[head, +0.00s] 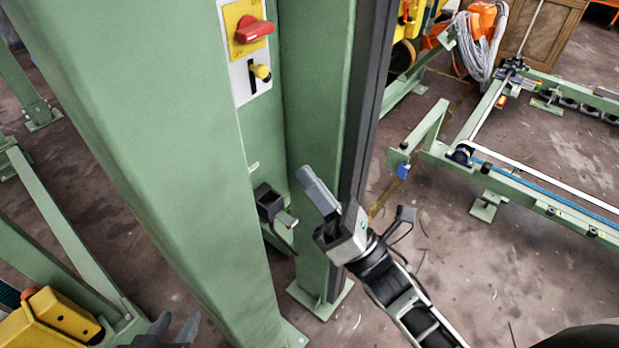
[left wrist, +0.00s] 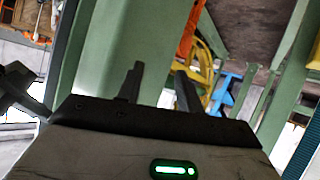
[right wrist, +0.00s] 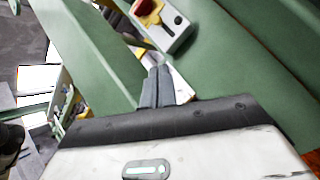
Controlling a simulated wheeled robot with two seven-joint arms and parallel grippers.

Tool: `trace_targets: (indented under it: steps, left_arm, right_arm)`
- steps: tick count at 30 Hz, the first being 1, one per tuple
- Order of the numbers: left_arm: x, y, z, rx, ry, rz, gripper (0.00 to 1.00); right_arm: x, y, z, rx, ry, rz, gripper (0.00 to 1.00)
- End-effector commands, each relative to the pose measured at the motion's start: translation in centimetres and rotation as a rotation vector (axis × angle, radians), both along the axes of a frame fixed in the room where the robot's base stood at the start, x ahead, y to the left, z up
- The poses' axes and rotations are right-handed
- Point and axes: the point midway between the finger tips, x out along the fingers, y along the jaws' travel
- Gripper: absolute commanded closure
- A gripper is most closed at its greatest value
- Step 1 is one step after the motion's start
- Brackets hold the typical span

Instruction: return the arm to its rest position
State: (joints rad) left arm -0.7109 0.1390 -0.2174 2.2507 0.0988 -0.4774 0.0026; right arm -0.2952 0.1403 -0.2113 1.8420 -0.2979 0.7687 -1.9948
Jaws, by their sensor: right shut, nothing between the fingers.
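My right gripper (head: 308,180) is raised in front of the green column, below the switch panel. Its fingers are together and hold nothing; they also show side by side in the right wrist view (right wrist: 156,84). The panel carries a red rotary switch (head: 254,30) on a yellow plate and a yellow-tipped lever (head: 261,73); the fingertips are apart from both in the head view. My left gripper (head: 176,328) is at the bottom left edge, partly cut off. Its fingers are spread and empty in the left wrist view (left wrist: 160,86).
A wide green post (head: 140,120) stands left of the panel, close to my right gripper. A dark box (head: 268,203) juts out from the column beside it. A green rail frame (head: 540,200) lies at the right. Bare floor (head: 450,270) shows right of my right arm.

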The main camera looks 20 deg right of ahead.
Motion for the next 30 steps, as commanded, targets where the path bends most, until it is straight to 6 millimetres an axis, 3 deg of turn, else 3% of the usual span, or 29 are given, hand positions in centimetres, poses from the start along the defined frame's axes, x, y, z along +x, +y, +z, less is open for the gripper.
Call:
trace_targets:
  steps: [9,14,22,27,30]
  left_arm:
    - [-0.1,0.0,0.0,0.000,0.003,-0.001,0.64]
    - [-0.2,0.0,0.4,0.005,0.014,-0.002,0.64]
    - [-0.4,0.2,1.4,0.023,0.038,-0.002,0.64]
    - [-0.4,0.3,2.0,0.034,0.045,-0.002,0.64]
    - [-0.2,0.4,2.3,0.040,0.047,-0.001,0.64]
  right_arm:
    - [0.1,-0.1,-0.1,0.018,0.028,0.010,1.00]
    - [0.6,-0.7,-1.0,0.196,0.263,0.088,1.00]
    - [-0.3,-2.5,-6.1,0.923,0.954,0.232,1.00]
    - [-3.2,-2.8,-9.8,1.504,1.302,0.208,1.00]
    - [-5.3,-2.8,-11.5,1.812,1.427,0.151,1.00]
